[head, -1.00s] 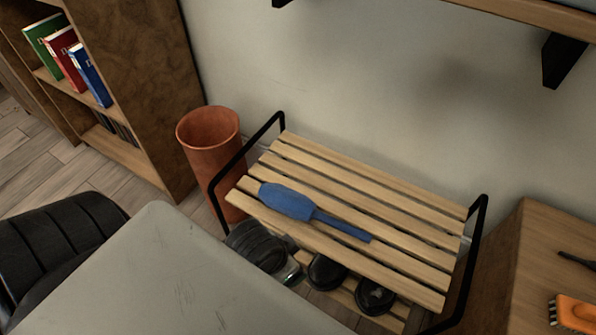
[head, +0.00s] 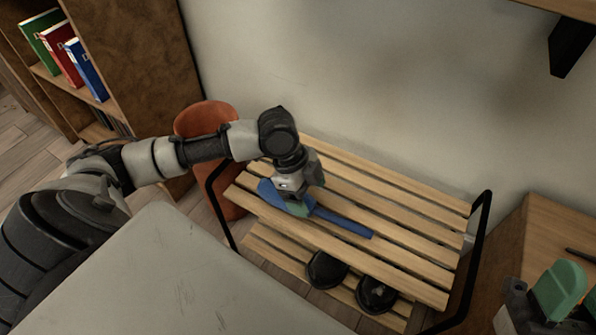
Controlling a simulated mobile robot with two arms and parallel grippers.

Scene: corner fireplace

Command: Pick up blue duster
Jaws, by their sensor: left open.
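The blue duster (head: 342,223) lies on the top slats of a wooden rack (head: 400,262), its handle pointing right. My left gripper (head: 297,207) comes down over the duster near where its head meets the handle. It is open, with a green fingertip beside the duster; part of the duster's head is hidden behind it. I cannot tell whether the fingers touch the duster. My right gripper (head: 570,293) shows partly at the lower right edge, with green fingers; its opening is unclear.
Black shoes (head: 326,269) rest on the rack's lower shelf. A terracotta bin (head: 205,117) stands behind my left arm. A bookshelf (head: 130,60) is at left, a grey tabletop (head: 150,275) in front, and a wooden cabinet (head: 545,235) at right.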

